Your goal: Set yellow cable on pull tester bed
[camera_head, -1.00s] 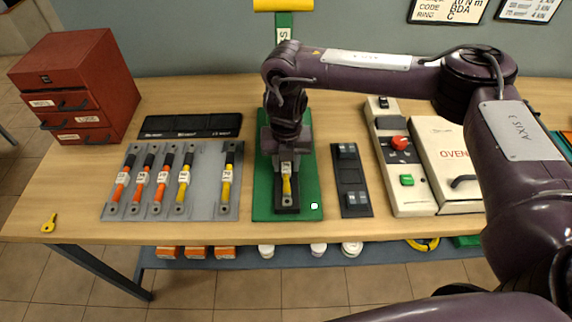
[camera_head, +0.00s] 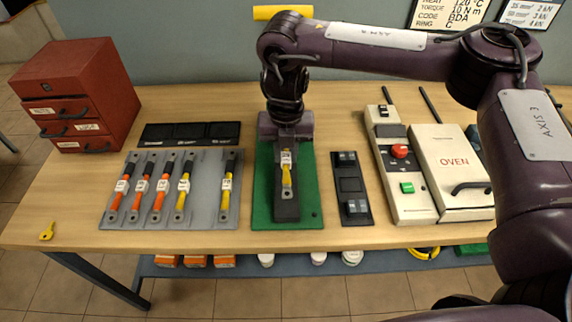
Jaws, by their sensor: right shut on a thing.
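The cable's near end overlaps the dark block (camera_head: 286,211) on that base. I cannot tell whether it touches the block or hangs just above it. My right gripper is shut on the cable's far part and hides its far end. A dark bed with a clamp at each end, likely the pull tester bed (camera_head: 351,186), lies just right of the green base and is empty. My left gripper is not in view.
A grey rack (camera_head: 207,205) at left holds several orange and yellow cables. A red drawer cabinet (camera_head: 75,85), a black tray (camera_head: 190,133) and a yellow key-like piece (camera_head: 47,231) are also at left. The control box (camera_head: 402,170) and oven (camera_head: 450,165) stand at right.

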